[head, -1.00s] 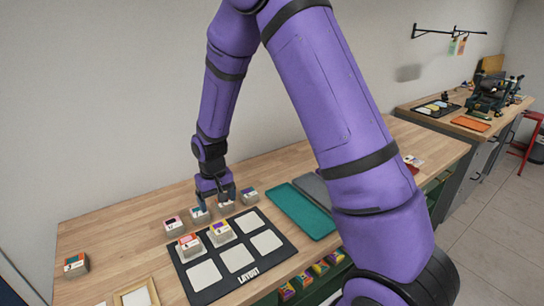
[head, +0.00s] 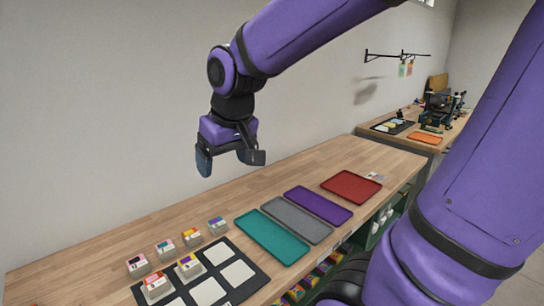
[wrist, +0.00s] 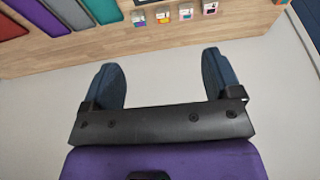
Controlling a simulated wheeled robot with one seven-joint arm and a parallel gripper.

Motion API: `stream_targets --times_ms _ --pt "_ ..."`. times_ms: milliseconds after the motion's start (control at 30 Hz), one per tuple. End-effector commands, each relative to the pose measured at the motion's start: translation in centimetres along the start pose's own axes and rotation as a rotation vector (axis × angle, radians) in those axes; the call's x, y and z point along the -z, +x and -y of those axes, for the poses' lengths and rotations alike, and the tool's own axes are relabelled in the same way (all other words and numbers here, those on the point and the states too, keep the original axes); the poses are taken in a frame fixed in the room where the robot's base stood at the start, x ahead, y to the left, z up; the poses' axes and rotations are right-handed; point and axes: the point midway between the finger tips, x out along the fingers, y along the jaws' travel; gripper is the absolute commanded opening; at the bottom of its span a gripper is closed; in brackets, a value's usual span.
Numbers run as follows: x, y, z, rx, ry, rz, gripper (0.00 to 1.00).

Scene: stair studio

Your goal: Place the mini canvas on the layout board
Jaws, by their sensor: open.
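Several small blocks with coloured picture faces stand in a row on the wooden bench, behind the layout board; I cannot tell which is the mini canvas. One has a pink and dark face (head: 138,265), and the farthest has a blue and purple one (head: 217,225). The black layout board (head: 248,257) has pale square pads. Two blocks (head: 156,286) (head: 189,266) stand on its left pads; the other visible pads are bare. My gripper (head: 231,160) is open and empty, high above the bench. In the wrist view its fingers (wrist: 161,80) are wide apart, and the block row (wrist: 163,16) shows beyond them.
Teal (head: 271,236), grey (head: 297,219), purple (head: 318,205) and red (head: 351,186) trays lie flat right of the board. Bench space behind them is clear. A rail (head: 410,56) hangs on the wall above a second bench at the back right.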

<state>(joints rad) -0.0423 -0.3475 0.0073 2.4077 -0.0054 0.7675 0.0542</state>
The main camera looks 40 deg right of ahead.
Motion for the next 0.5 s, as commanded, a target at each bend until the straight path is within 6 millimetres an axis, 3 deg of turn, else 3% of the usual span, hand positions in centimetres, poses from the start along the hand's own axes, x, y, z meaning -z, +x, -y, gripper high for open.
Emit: stream_targets --times_ms 200,500 --pt "-4.9 -4.6 -0.8 -0.003 0.002 -0.080 0.84" --pt "-9.6 -7.3 -1.3 -0.006 -0.001 -0.143 0.84"
